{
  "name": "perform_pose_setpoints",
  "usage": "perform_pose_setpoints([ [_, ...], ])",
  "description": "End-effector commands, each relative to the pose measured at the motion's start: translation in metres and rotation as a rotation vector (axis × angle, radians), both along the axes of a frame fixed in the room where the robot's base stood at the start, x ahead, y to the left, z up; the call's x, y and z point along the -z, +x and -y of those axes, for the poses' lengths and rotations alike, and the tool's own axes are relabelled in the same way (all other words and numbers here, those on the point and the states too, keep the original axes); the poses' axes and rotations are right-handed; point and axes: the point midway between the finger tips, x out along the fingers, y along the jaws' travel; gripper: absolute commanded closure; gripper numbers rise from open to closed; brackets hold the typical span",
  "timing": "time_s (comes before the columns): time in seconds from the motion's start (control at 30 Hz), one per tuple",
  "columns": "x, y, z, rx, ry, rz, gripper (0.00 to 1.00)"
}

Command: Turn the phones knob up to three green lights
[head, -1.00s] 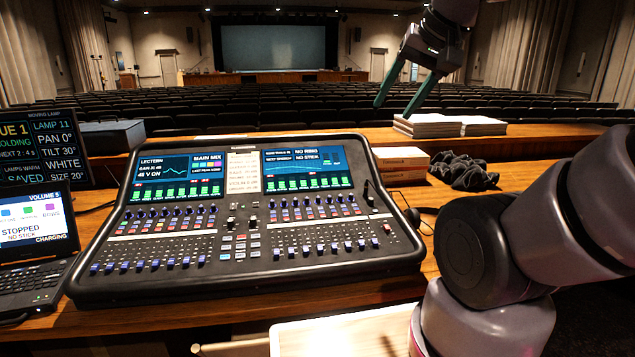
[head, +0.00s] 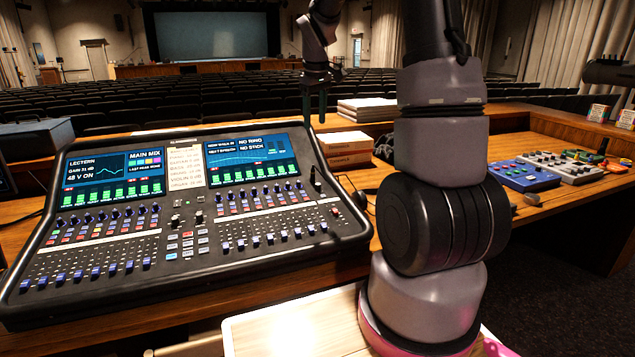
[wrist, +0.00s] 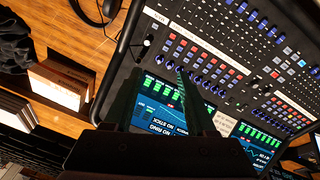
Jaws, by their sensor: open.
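The mixing desk (head: 190,255) lies on the wooden table, with two blue screens, green meter bars and rows of small knobs. No label for the phones knob is readable, so I cannot tell which knob it is. A small pale knob with a red one beside it (head: 336,211) sits at the desk's right edge. My gripper (head: 315,112) is open and empty, pointing down above the back right of the desk. In the wrist view my gripper (wrist: 161,70) shows two green fingers apart over the right-hand screen (wrist: 160,105), touching no knob that I can see.
Boxes (head: 345,146) and stacked papers (head: 366,108) sit right of the desk. A blue box (head: 524,176) and a white box (head: 560,166) with knobs stand farther right. A cable (wrist: 88,15) runs beside the desk. My arm hides part of the table.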

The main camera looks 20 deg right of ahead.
Motion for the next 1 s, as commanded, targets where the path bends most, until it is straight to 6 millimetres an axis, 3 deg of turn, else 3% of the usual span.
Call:
perform_pose_setpoints([
  [0.1, 0.046, 0.032, 0.011, -0.094, -0.030, -0.063, 0.44],
  [0.3, 0.107, 0.066, 0.026, -0.224, -0.060, -0.133, 0.44],
  [0.4, 0.125, 0.074, 0.029, -0.262, -0.066, -0.153, 0.44],
  [0.67, 0.149, 0.078, 0.033, -0.286, -0.070, -0.165, 0.44],
  [1.0, 0.211, 0.082, 0.038, -0.285, -0.069, -0.166, 0.44],
])
